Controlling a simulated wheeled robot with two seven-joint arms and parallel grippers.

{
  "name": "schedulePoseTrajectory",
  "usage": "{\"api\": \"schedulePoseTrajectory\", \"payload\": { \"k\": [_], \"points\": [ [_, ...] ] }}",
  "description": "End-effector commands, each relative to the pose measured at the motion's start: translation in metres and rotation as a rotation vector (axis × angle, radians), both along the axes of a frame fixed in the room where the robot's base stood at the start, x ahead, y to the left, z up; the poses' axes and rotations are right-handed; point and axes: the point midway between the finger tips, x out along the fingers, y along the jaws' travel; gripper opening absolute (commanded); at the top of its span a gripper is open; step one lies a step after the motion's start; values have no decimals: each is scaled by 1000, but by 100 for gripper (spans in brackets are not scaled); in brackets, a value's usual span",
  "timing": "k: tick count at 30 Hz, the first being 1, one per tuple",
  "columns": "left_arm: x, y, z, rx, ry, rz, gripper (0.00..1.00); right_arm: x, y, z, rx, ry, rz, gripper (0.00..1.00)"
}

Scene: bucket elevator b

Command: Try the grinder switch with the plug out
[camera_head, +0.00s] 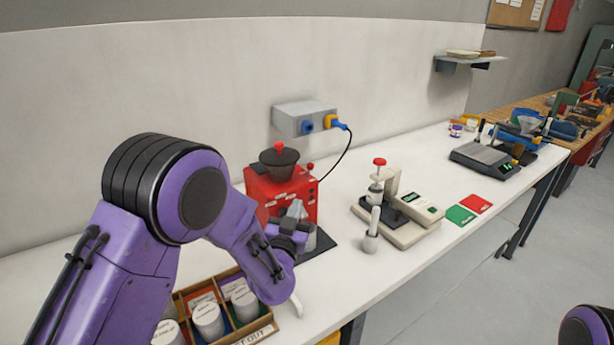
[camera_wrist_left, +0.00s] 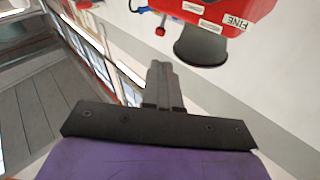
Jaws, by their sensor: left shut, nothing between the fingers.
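The red grinder (camera_head: 262,192) with its dark hopper (camera_head: 279,164) stands on the white bench near the wall. A small red knob (camera_head: 310,166) shows at its right side, and I cannot tell whether that is the switch. A blue plug (camera_head: 338,124) appears to sit at the yellow outlet of the grey wall box (camera_head: 300,112); a black cord runs from it toward the grinder. My left gripper (camera_head: 297,208) is shut and empty in front of the grinder. In the left wrist view its fingers (camera_wrist_left: 160,75) are together, apart from the grinder (camera_wrist_left: 225,12), which shows with a "FINE" label.
A wooden divided box (camera_head: 262,328) with white-lidded jars is at the front left. A beige scale-like device (camera_head: 400,225), a small white tool, green and red cards (camera_head: 460,215) and a dark scale (camera_head: 485,158) lie to the right.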

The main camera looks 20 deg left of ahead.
Motion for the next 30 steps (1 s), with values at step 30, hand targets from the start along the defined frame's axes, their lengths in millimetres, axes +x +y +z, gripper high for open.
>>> {"api": "schedulePoseTrajectory", "payload": {
  "k": [30],
  "points": [
    [130,16,22,0,-1,2,0,0,0,62,0,0,0,43]
  ]
}}
